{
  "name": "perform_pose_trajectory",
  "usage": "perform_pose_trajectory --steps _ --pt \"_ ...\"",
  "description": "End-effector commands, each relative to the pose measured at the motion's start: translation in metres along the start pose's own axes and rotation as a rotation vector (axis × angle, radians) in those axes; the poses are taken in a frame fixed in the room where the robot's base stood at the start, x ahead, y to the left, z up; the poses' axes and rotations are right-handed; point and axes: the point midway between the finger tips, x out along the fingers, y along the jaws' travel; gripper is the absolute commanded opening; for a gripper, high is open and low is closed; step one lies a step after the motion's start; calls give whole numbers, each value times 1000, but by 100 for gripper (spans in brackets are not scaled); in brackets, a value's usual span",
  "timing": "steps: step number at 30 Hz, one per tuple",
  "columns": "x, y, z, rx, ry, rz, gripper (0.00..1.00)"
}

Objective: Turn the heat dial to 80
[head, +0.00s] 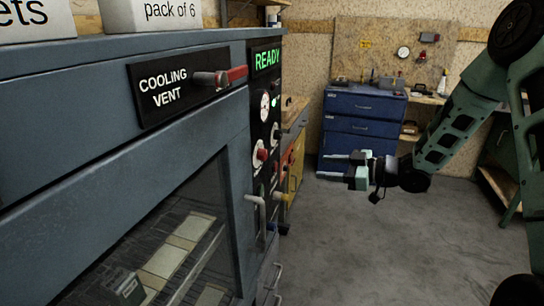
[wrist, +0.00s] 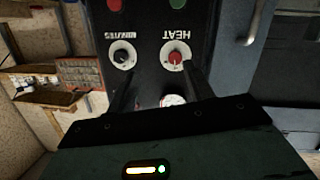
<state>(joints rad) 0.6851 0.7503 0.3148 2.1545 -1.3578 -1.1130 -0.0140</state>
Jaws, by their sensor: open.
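The heat dial (wrist: 175,58) is a white ring with a red knob under the label HEAT, which appears upside down in the wrist view. In the head view, a dial with a red knob (head: 261,154) on the black panel looks like the same one. The knob's exact reading is too small to tell. My gripper (head: 337,166) is open and empty, held in the air to the right of the panel and apart from it. In the wrist view its dark fingers point toward the panel, with the dial between them in the picture.
A minutes dial (wrist: 123,57) with a dark knob sits beside the heat dial. A white gauge (head: 265,105) and a lit READY sign (head: 267,60) are above. A cooling vent lever (head: 218,77) and a door handle (head: 258,205) stick out. The floor (head: 370,245) is clear.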

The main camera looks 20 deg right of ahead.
Motion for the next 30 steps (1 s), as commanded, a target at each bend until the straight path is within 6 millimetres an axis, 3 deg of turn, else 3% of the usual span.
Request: perform_pose_trajectory --steps 6,11,30 --pt "-16 -7 -10 -13 200 -80 52" --pt "-5 -10 -15 -14 215 -90 52" --pt "118 -21 -42 -14 211 -88 52"
